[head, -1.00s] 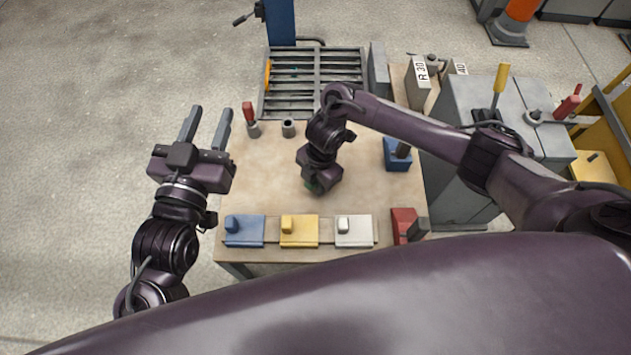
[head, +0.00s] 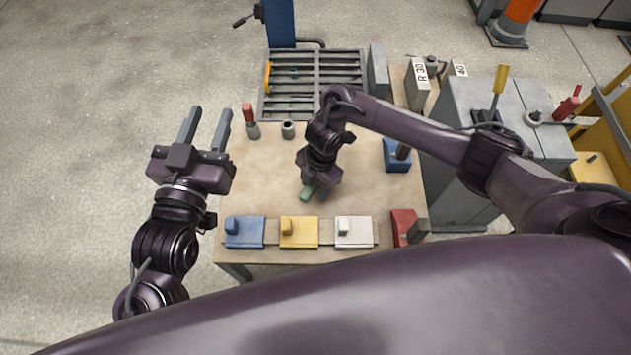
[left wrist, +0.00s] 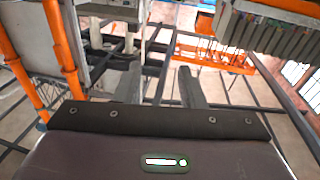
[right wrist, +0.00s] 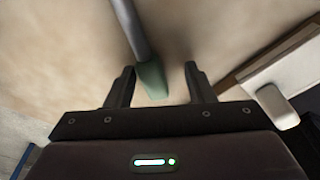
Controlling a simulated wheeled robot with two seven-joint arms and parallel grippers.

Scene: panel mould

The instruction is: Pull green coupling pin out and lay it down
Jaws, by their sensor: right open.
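The green coupling pin lies on the wooden tabletop. Its green end (head: 308,192) shows just below my right gripper (head: 318,183) in the head view. In the right wrist view the green end (right wrist: 152,80) sits between the open fingers of the right gripper (right wrist: 161,88), with a grey shaft running away from it. The fingers stand apart from the pin on both sides. My left gripper (head: 206,128) is open and empty, held up left of the table; its fingers also show in the left wrist view (left wrist: 160,90).
The table (head: 265,185) carries blue (head: 245,235), yellow (head: 299,235) and white (head: 354,235) blocks along its front edge. A red-topped pin (head: 249,120) and an empty grey socket (head: 288,129) stand at the back left. A blue block (head: 396,160) is at right. The table's left middle is clear.

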